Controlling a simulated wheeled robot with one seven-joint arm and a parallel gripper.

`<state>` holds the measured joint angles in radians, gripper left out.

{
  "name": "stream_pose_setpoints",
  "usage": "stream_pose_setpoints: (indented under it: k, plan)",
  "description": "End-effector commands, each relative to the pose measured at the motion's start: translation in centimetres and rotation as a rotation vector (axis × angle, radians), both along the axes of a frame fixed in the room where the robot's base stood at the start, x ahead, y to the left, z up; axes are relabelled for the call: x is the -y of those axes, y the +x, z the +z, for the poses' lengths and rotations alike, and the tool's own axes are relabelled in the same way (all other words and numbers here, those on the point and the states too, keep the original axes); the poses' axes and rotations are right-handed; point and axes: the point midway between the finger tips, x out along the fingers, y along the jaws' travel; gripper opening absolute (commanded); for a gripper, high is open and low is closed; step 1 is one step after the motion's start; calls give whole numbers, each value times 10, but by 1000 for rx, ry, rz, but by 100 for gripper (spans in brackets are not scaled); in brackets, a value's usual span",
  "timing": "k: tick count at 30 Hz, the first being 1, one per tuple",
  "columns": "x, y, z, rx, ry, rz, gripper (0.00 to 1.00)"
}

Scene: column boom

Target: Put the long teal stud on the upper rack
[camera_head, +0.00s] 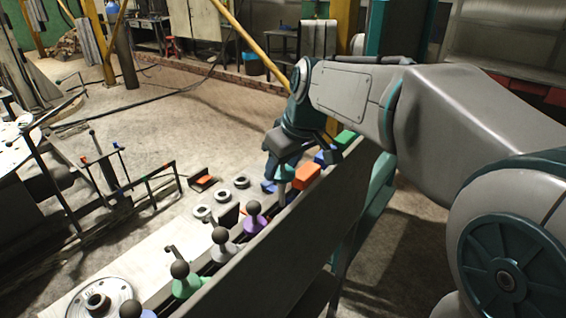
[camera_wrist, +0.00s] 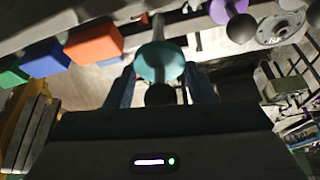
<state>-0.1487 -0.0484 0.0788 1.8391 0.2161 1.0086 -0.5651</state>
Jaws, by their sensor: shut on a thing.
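The teal stud (camera_wrist: 160,56) is in the wrist view, with a round teal collar, a pale shaft pointing up the picture and a dark knob at its lower end. My gripper (camera_wrist: 160,92) is shut on the stud at its knob, a blue finger on each side. In the head view my gripper (camera_head: 282,172) is over the bench row beside an orange block; the stud is mostly hidden there.
Orange (camera_head: 306,176), blue and green blocks stand in line close to my gripper. Purple (camera_head: 253,222), grey (camera_head: 222,246) and green (camera_head: 185,281) knobbed studs stand nearer. Grey rings and a round flange (camera_head: 104,298) lie on the bench. A long panel (camera_head: 290,245) edges the row. Floor beyond is open.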

Motion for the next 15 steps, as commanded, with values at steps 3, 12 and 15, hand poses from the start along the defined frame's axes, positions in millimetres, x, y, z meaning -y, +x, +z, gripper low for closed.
stream_pose_setpoints:
  k: [3, 12, 15]
  plan:
    - [0, 0, -5, 1, 1, 0, 21]
    - [0, 0, -14, 1, 1, 0, 21]
    - [0, 0, -17, 1, 1, 0, 21]
